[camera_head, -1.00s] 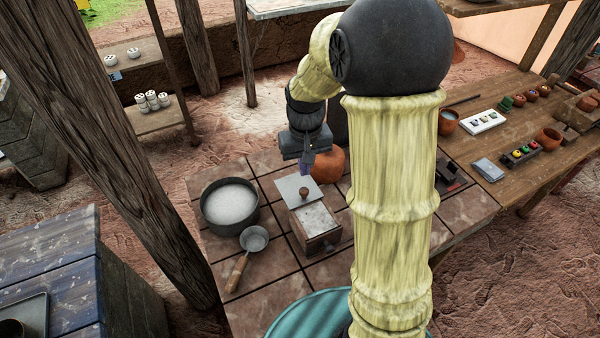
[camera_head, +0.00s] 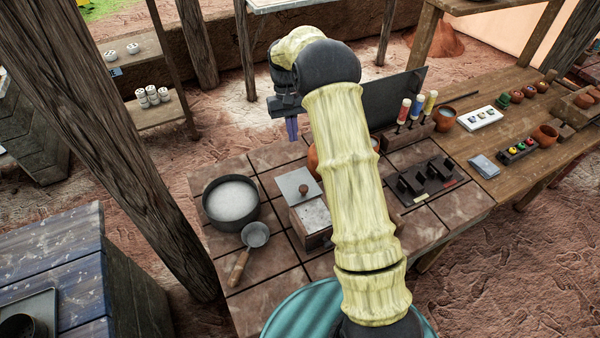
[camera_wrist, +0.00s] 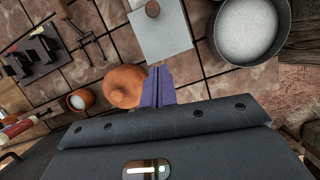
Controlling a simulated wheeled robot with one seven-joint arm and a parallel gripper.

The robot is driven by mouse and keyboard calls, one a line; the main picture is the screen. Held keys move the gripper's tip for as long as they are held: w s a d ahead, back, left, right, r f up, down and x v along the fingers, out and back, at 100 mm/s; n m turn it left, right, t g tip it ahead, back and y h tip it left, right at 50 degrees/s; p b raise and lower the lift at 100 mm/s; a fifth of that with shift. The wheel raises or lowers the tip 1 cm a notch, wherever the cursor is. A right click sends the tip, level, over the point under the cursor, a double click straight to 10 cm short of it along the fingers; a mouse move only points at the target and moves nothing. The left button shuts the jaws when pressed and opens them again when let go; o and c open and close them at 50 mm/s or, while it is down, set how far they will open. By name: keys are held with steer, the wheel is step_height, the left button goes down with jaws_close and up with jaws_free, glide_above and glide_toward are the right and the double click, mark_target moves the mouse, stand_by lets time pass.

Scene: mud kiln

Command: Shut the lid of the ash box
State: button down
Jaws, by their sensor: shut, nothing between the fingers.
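The ash box (camera_head: 316,236) is a small wooden box on the tiled table, partly covered by my arm in the head view. Pale ash shows in its uncovered near part. Its grey lid plate (camera_head: 288,181), with a round brown knob (camera_head: 304,189), lies toward the far side, leaving the box partly open.
A dark pan of white powder (camera_head: 232,200) and a ladle (camera_head: 254,236) stand left of the box. An orange clay pot (camera_wrist: 124,86) is close by the fingers. A black rack (camera_head: 425,180) and bottles (camera_head: 404,112) stand right.

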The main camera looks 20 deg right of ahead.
steer(key=shift+f, duration=0.1)
steer(key=p, duration=0.2)
glide_above(300, 173)
steer(key=a, duration=0.1)
steer(key=x, duration=0.3)
steer(key=w+x, duration=0.1)
steer(key=x, duration=0.2)
steer(key=w+x, duration=0.1)
steer(key=x, duration=0.2)
steer(key=shift+a+f, duration=0.25)
steer(key=shift+f, duration=0.05)
steer(key=s+p, duration=0.1)
steer(key=s, duration=0.1)
steer(key=shift+s+f, duration=0.1)
steer(key=shift+s, duration=0.2)
steer(key=shift+s+f+p, duration=0.25)
steer(key=shift+s+p, duration=0.1)
steer(key=shift+s, duration=0.2)
steer(key=shift+d, duration=0.1)
